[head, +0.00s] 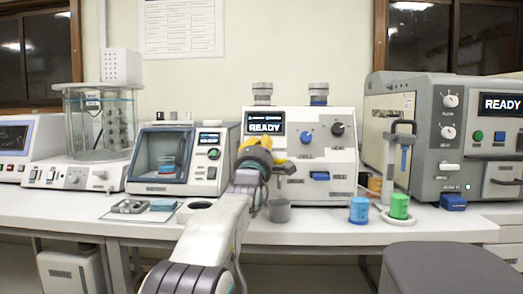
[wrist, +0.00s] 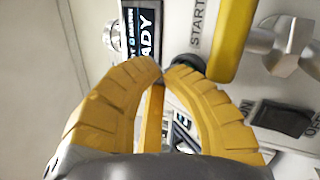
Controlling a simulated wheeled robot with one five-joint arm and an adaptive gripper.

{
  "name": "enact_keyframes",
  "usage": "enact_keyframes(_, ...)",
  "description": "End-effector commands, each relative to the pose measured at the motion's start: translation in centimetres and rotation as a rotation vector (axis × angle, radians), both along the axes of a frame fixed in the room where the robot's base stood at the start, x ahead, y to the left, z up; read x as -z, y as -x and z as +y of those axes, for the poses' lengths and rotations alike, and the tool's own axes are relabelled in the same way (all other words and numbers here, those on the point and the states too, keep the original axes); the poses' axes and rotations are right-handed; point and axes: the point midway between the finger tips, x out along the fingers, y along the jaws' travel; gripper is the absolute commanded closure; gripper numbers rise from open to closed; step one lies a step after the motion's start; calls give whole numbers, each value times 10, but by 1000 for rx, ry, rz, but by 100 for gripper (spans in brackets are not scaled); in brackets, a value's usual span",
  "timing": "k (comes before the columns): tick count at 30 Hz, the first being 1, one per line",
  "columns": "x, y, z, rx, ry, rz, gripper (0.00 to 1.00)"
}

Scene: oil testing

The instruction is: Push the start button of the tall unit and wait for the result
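The tall unit (head: 330,125) is the white machine at the middle of the bench. Its display (head: 265,128) reads READY and also shows, turned sideways, in the wrist view (wrist: 143,32). My gripper (head: 254,146) is at the unit's front, just below the display. The round dark-green start button (wrist: 190,64) is beside the START label, at the fingertips and partly hidden by the right finger. I cannot tell whether the fingers touch it.
A yellow handle (wrist: 234,38) and a metal knob (wrist: 288,45) stick out near the fingers. A grey cup (head: 279,211), a blue cup (head: 359,211) and a green cup (head: 399,207) stand along the bench front. A grey machine (head: 430,150) stands at right.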

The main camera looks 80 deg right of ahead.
Motion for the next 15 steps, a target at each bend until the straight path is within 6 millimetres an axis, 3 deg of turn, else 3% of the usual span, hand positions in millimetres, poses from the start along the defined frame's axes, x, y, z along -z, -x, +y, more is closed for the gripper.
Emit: enact_keyframes(15, 2, 0, -5, -1, 0, 0, 100)
